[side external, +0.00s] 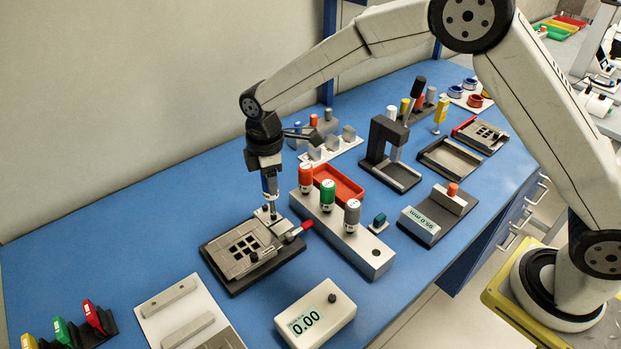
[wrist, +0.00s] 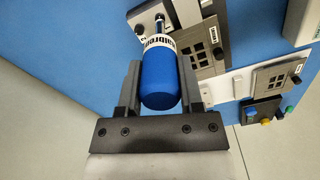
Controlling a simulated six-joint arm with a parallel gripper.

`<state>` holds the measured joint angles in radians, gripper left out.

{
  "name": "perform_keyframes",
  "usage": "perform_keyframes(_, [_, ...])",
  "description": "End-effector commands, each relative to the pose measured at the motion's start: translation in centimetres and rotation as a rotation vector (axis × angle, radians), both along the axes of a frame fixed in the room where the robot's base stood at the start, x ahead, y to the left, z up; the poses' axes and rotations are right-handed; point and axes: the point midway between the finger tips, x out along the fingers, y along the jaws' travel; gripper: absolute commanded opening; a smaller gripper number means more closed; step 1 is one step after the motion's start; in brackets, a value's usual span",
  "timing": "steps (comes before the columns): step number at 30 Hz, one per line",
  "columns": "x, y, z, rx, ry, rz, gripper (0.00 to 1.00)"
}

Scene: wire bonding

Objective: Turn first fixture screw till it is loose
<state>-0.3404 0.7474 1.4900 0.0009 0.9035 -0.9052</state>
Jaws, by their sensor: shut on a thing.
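My gripper (side external: 267,163) is shut on a blue-handled screwdriver (wrist: 159,82), with a white lettered band on its handle. The tool stands nearly upright, shaft down, over the far corner of the bonding fixture (side external: 222,262). The fixture is a dark base with a grey slotted plate; it also shows in the wrist view (wrist: 203,62). The shaft's tip meets the fixture near a small screw or clamp post (side external: 267,213). I cannot tell whether the tip is seated in the screw head. A red-handled lever (side external: 305,226) sits on the fixture's right side.
A grey block with red, green and grey-capped tools (side external: 345,240) stands close right of the fixture. A red tray (side external: 338,184) lies behind it. A 0.00 display box (side external: 315,314) and a pale plate with bars (side external: 185,315) are in front.

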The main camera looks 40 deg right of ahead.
Motion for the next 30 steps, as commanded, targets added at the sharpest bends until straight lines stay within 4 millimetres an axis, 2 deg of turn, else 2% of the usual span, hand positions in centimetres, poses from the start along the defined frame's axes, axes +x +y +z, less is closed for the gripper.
perform_keyframes(16, [0.02,0.02,0.02,0.0,-0.001,-0.416,0.0])
perform_keyframes(30, [0.02,0.02,0.02,0.0,-0.001,-0.459,0.0])
